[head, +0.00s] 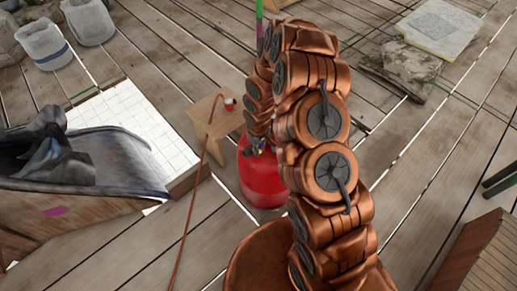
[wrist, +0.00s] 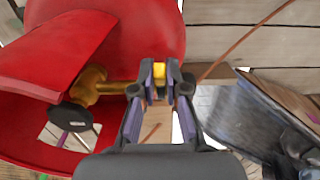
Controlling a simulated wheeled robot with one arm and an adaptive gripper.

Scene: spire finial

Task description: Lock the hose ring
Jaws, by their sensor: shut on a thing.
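A red rounded vessel (head: 265,180) stands on the planks just left of my arm; it also fills the upper left of the wrist view (wrist: 150,25). A brass fitting (wrist: 92,85) with a dark round end sticks out of it towards my gripper. My gripper (wrist: 160,80) is shut on a small yellow piece (wrist: 159,70) beside the vessel, at the end of the brass fitting. I cannot tell whether this yellow piece is the hose ring. In the head view my gripper (head: 256,150) is small and partly hidden. A thin brown hose (head: 192,205) runs from the wooden stool towards the front.
The wooden stool (head: 212,118) bears a small red and white item (head: 229,103). A grey-lined trough (head: 85,175) stands left, beside white tiles (head: 110,120). Pale buckets (head: 42,45) stand far left. Stone blocks (head: 412,68) lie at the back right. Planks at right are mostly clear.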

